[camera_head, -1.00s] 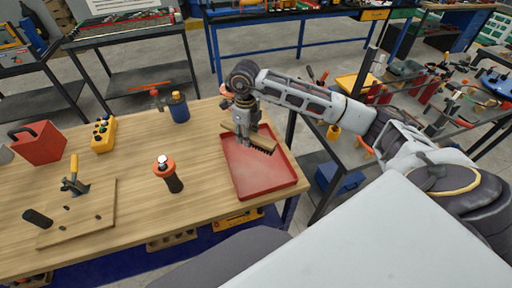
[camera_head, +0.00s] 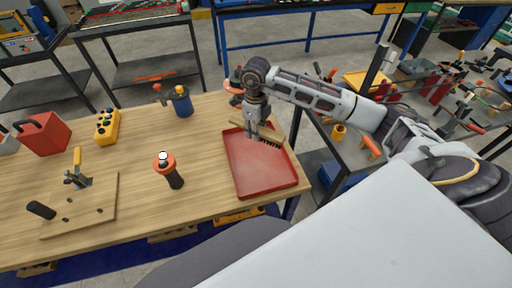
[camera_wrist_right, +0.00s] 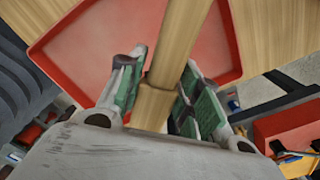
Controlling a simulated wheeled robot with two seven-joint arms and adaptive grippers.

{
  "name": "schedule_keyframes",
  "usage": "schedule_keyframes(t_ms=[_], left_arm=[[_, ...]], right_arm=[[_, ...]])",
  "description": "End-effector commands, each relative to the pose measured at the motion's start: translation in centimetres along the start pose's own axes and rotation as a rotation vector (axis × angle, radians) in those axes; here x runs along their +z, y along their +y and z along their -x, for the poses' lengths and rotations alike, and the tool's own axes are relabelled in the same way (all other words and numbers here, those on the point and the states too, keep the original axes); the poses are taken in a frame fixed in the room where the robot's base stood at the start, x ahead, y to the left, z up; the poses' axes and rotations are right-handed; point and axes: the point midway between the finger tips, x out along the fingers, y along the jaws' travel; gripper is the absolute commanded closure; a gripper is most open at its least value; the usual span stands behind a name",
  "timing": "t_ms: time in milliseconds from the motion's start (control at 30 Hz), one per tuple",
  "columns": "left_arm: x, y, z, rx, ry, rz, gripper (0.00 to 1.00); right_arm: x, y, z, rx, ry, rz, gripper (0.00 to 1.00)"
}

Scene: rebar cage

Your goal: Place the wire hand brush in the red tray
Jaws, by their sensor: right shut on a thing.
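The wire hand brush (camera_head: 270,135) has a pale wooden back and dark bristles. It is over the back part of the red tray (camera_head: 265,180), which lies at the right end of the wooden table. My right gripper (camera_head: 252,138) is shut on the brush. In the right wrist view the wooden handle (camera_wrist_right: 178,45) runs between the green-padded fingers of the gripper (camera_wrist_right: 160,95), with the tray (camera_wrist_right: 95,50) behind it. Whether the bristles touch the tray cannot be told. My left gripper is not in view.
On the table (camera_head: 215,165) stand a black and orange cylinder (camera_head: 168,170), a blue container (camera_head: 180,102), a yellow button box (camera_head: 107,126), a red box (camera_head: 42,134) and a wooden board with a clamp (camera_head: 80,205). A cluttered bench (camera_head: 420,100) stands at the right.

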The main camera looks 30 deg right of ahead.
Motion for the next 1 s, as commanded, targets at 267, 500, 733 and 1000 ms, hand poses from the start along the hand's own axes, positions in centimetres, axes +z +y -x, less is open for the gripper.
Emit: schedule_keyframes(t_ms=[267, 500, 733, 1000], left_arm=[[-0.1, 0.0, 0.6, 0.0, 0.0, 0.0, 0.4], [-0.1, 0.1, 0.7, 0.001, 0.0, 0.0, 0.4], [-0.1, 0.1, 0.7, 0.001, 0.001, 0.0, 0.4], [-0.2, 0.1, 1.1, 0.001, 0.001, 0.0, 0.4]], right_arm=[[0.0, 0.0, -3.5, 0.001, 0.001, -0.001, 0.93], [0.1, 0.0, -4.3, -0.001, -0.001, -0.001, 0.93], [0.0, 0.0, -4.4, 0.0, -0.001, -0.001, 0.93], [0.0, 0.0, -6.7, 0.001, 0.001, -0.001, 0.93]])
